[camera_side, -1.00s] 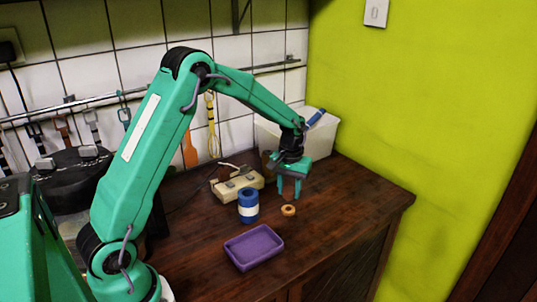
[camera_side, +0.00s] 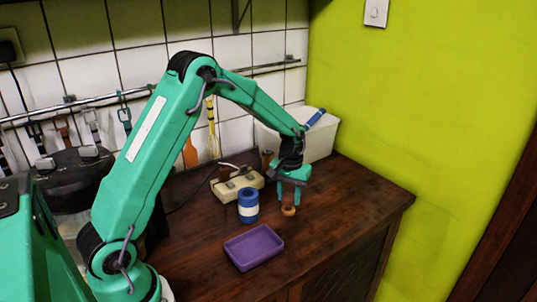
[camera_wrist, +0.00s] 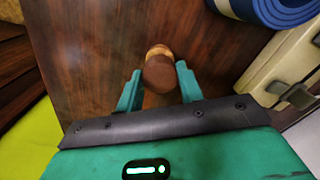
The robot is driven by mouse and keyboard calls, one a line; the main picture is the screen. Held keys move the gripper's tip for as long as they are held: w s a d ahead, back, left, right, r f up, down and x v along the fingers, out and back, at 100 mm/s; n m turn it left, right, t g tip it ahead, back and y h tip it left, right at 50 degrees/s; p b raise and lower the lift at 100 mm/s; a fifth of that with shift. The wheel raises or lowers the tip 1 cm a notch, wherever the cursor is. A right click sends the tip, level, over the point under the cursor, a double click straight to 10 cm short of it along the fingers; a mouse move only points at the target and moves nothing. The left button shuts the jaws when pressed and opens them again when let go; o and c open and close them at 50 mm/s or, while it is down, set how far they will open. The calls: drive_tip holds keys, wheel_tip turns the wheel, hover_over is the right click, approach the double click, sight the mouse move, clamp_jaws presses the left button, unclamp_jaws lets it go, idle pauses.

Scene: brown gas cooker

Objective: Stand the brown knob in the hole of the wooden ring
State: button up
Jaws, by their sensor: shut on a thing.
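The brown knob (camera_side: 288,199) is between the fingers of my gripper (camera_side: 290,201), which is shut on it. In the wrist view the knob (camera_wrist: 159,76) sits between the two green fingertips (camera_wrist: 159,78). The small tan wooden ring (camera_side: 288,211) lies on the brown counter directly below the knob. In the wrist view a part of the ring (camera_wrist: 159,50) shows past the knob, which hides the rest and the hole. The knob's lower end is at or just above the ring; I cannot tell whether it is in the hole.
A blue and white roll (camera_side: 248,206) stands left of the ring. A purple tray (camera_side: 253,248) lies in front. A cream box (camera_side: 237,186) is behind the roll, and a white bin (camera_side: 323,142) stands at the back wall. The counter right of the ring is clear.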

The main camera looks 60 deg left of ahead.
drive_tip(key=shift+f, duration=1.15)
idle(0.5)
drive_tip(key=o, duration=1)
drive_tip(key=shift+o, duration=0.2)
drive_tip(key=shift+r, duration=0.1)
drive_tip(key=shift+r, duration=3.8)
drive_tip(key=shift+r, duration=0.1)
